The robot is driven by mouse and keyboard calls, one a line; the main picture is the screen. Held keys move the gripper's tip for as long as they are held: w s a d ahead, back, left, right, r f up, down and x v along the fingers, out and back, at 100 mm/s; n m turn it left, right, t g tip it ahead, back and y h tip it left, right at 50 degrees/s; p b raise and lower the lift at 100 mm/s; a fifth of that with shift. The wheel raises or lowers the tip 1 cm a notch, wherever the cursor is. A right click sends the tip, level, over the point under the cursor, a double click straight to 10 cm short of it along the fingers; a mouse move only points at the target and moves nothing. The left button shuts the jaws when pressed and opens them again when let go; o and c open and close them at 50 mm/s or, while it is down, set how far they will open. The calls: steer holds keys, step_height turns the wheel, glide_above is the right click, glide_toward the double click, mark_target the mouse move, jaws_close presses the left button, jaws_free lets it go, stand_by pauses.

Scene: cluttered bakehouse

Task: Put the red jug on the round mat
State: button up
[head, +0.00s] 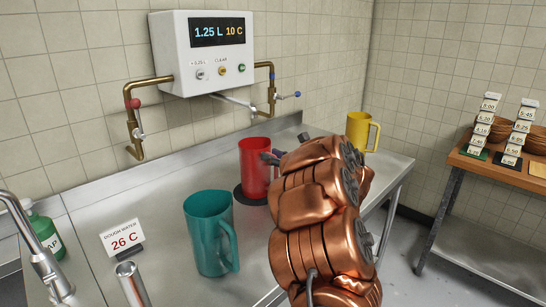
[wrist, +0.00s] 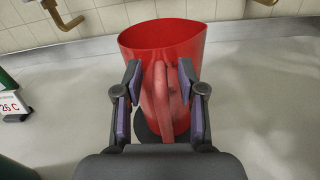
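The red jug (head: 255,168) stands upright at the back of the steel counter, under the wall unit. The dark round mat (head: 240,193) shows around the jug's foot, mostly at the left and front. The jug appears to be on it, though I cannot tell whether its base rests flat. In the wrist view the jug (wrist: 165,38) faces me with its handle (wrist: 160,95) between my fingers, and part of the mat (wrist: 142,130) shows beneath. My gripper (wrist: 160,75) is open around the handle, with gaps at both sides. My arm hides the gripper partly in the head view.
A teal jug (head: 208,235) stands in front at the left, near a dough-water sign (head: 123,238) and a metal cylinder (head: 132,283). A yellow jug (head: 361,130) stands at the far right end. Taps and brass pipes (head: 135,120) hang above the counter.

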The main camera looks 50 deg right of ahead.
steer(key=s+b, duration=0.3)
steer(key=s, duration=0.9)
steer(key=shift+r, duration=0.1)
stand_by(0.4)
